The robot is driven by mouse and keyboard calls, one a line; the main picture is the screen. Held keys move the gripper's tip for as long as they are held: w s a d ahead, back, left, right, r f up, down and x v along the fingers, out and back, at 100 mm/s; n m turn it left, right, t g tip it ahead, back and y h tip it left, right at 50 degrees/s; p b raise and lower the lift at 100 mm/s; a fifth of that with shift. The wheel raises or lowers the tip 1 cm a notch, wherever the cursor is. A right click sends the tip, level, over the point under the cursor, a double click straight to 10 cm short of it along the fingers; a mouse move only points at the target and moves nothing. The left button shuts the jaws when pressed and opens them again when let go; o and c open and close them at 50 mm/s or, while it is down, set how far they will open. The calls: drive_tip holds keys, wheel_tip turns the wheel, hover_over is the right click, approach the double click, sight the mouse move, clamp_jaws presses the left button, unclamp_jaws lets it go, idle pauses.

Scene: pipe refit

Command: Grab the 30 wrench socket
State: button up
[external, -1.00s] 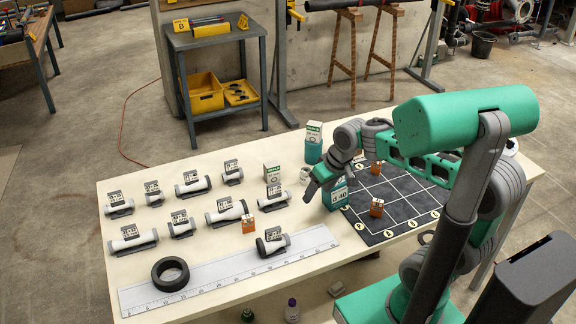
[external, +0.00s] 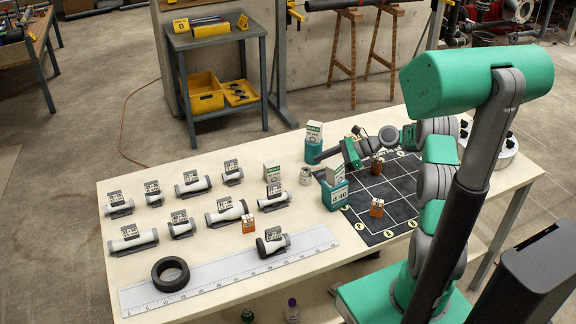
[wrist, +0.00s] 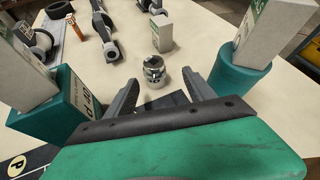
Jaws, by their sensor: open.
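A small silver cylinder (external: 305,176), which looks like a metal socket, stands upright on the white table. I cannot read a 30 on it. It also shows in the wrist view (wrist: 154,71), between and beyond the fingertips. My gripper (external: 318,164) is open, low over the table just right of the cylinder, and points left at it. In the wrist view my gripper (wrist: 160,80) has its fingers spread and nothing clasped.
Several pale pipe pieces with tags, such as one by the table's middle (external: 273,197), lie to the left. An orange block (external: 248,224), a black ring (external: 170,274) and a long ruler (external: 215,270) lie nearer the front. A dark grid mat (external: 390,215) lies on the right.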

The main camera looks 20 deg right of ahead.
sight(306, 177)
drive_tip(key=shift+s+d+f+m+y, duration=0.25)
drive_tip(key=shift+d+f+m+y, duration=0.3)
drive_tip(key=shift+m, duration=0.25)
drive_tip(key=shift+a+t, duration=0.1)
drive_tip(key=shift+t, duration=0.2)
drive_tip(key=x, duration=0.5)
drive_tip(key=s+p+x, duration=0.1)
drive_tip(key=x, duration=0.1)
drive_tip(key=shift+w+a+f, duration=0.15)
drive_tip(key=shift+a+f, duration=0.05)
drive_tip(key=shift+a, duration=0.25)
drive_tip(key=shift+d, duration=0.1)
drive_tip(key=shift+c, duration=0.4)
clamp_jaws()
